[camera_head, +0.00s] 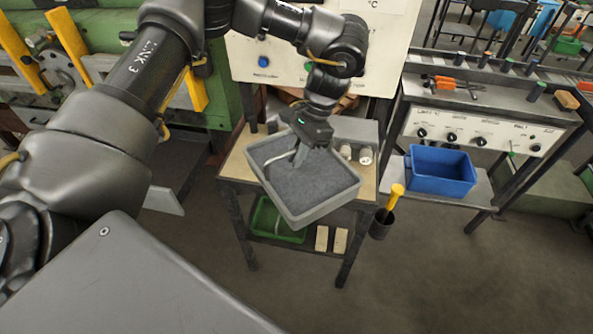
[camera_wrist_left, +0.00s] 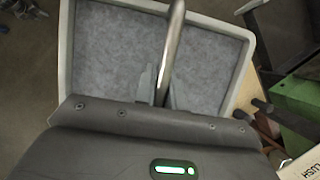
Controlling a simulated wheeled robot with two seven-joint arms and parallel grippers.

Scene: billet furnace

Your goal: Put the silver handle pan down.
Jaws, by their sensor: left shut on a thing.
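The silver handle pan (camera_head: 327,187) is a grey square tray with a light rim and a dark grey speckled inside. A curved silver handle (camera_wrist_left: 172,50) arches over it in the left wrist view. My left gripper (camera_head: 301,155) is shut on this handle, with its fingers inside the pan's outline. The pan (camera_wrist_left: 105,50) is turned at an angle over the small wooden-topped table (camera_head: 235,166). Its near corner reaches past the table's front edge. I cannot tell whether its underside touches the table. My right gripper is not in view.
White cylinders (camera_head: 365,155) stand on the table just right of the pan. A green tray (camera_head: 277,222) and pale blocks (camera_head: 340,240) sit on the lower shelf. A dark cup with a yellow-handled tool (camera_head: 382,222) hangs at the right. A blue bin (camera_head: 440,172) stands farther right.

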